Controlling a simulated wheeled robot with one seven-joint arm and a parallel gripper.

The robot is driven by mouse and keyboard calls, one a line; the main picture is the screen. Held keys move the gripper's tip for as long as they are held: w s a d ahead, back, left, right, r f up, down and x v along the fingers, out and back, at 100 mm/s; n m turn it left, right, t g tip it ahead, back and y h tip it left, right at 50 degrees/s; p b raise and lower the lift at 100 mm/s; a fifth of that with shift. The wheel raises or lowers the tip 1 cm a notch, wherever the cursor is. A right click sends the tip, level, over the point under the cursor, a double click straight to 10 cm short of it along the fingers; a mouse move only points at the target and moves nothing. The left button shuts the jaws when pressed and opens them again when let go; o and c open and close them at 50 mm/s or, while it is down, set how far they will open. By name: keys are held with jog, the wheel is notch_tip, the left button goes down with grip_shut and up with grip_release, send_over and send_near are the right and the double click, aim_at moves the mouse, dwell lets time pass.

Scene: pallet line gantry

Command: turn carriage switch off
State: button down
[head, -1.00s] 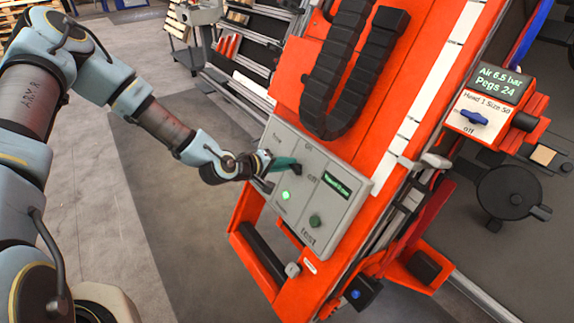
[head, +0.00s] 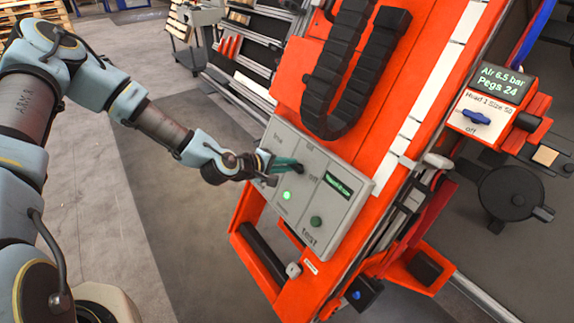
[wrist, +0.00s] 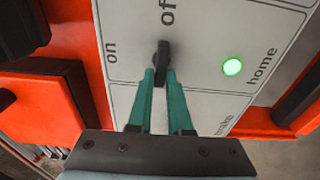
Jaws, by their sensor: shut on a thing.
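The carriage switch is a small black knob (wrist: 162,60) on a light grey panel (wrist: 215,35); in the head view the knob (head: 298,168) is partly hidden by my fingers. My gripper (wrist: 162,78) has its two teal fingertips closed on the knob's sides. In the wrist view the knob lies lengthwise up the picture, its far end towards the word "off" (wrist: 168,12). In the head view my gripper (head: 285,163) reaches the panel from the left.
A lit green lamp (wrist: 232,67) marked "home" is beside the switch. The panel also has a small display (head: 338,185) and a dark green "test" button (head: 316,222). A black cable chain (head: 350,65) hangs above on the orange carriage. Open floor is at the left.

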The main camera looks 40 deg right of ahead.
jog(key=c, duration=0.8)
grip_release()
jog(key=shift+c, duration=0.2)
jog(key=b+v, duration=0.1)
jog(key=v, duration=0.9)
jog(key=shift+a+r+b, duration=0.15)
jog(key=shift+a+b, duration=0.25)
jog(key=w+a+m+t+y, duration=0.1)
jog(key=w+a+m+y, duration=0.2)
jog(key=a, duration=0.7)
jog(key=w+a+y, duration=0.3)
jog(key=a+y, duration=0.2)
jog(key=a, duration=0.5)
jog(key=s+a+r+y, duration=0.1)
jog(key=a+r+y, duration=0.1)
jog(key=a+r, duration=0.4)
jog(key=s+a+r+n+y+p, duration=0.1)
jog(key=s+a+r+y, duration=0.1)
jog(key=a+r, duration=0.5)
jog(key=a, duration=0.5)
jog(key=shift+a+n, duration=0.3)
